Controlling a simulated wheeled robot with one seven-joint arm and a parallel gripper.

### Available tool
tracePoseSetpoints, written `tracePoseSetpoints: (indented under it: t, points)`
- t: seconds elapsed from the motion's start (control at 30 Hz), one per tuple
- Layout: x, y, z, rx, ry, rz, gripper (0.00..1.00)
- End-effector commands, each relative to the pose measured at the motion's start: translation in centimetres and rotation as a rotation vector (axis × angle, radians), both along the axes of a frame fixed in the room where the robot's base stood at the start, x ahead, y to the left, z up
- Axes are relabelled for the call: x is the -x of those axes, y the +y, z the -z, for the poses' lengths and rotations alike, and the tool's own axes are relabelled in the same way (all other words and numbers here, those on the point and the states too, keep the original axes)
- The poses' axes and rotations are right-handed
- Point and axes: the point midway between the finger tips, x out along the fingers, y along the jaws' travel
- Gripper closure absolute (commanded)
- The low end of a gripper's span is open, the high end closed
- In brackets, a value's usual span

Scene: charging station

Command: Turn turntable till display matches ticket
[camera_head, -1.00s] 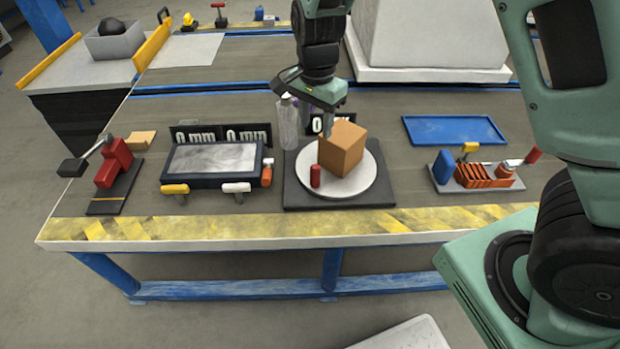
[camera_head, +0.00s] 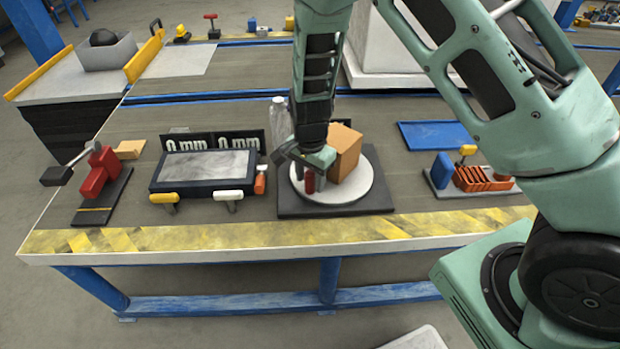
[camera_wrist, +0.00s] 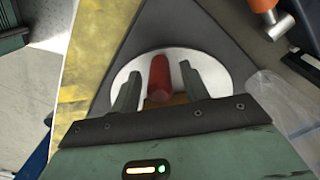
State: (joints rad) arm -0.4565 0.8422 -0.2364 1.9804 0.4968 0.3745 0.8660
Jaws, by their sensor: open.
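The turntable is a white disc (camera_head: 358,192) on a dark square base (camera_head: 290,209). An orange-brown block (camera_head: 346,150) stands on the disc. A red peg (camera_head: 309,184) stands near the disc's front left edge. My gripper (camera_head: 308,178) is at the peg, over the left part of the disc. In the wrist view, the open fingers of my gripper (camera_wrist: 159,88) are on either side of the red peg (camera_wrist: 160,76), with gaps visible. The turntable's display behind it is hidden by my arm. No ticket can be made out.
Two displays reading "0 mm" (camera_head: 190,146) stand behind a grey plate in a dark frame (camera_head: 205,168) at left. A clear bottle (camera_head: 281,120) stands just behind the turntable. A red clamp (camera_head: 100,172), a blue tray (camera_head: 435,134) and an orange rack (camera_head: 482,178) lie farther out.

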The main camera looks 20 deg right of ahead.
Motion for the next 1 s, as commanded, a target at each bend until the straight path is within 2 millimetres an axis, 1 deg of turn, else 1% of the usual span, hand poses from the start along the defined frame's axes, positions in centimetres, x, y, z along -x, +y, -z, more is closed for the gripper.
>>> tracePoseSetpoints:
  t: [0.23, 0.27, 0.3, 0.37, 0.4, 0.43, 0.73, 1.0]
  points:
    - [0.01, 0.01, 0.07, 0.0, 0.0, 0.0, 0.55]
    - [0.01, 0.01, 0.07, 0.0, 0.0, 0.0, 0.58]
    - [0.01, 0.01, 0.07, 0.0, 0.0, 0.0, 0.69]
    - [0.01, 0.01, 0.06, 0.0, 0.0, 0.0, 0.86]
    - [0.01, 0.01, 0.06, 0.0, 0.0, 0.0, 0.97]
    - [0.01, 0.01, 0.06, 0.0, 0.0, 0.0, 1.0]
    - [0.09, -0.03, 0.01, -0.001, 0.001, -0.011, 1.0]
    - [0.54, -0.32, -0.05, -0.001, 0.002, -0.084, 1.0]
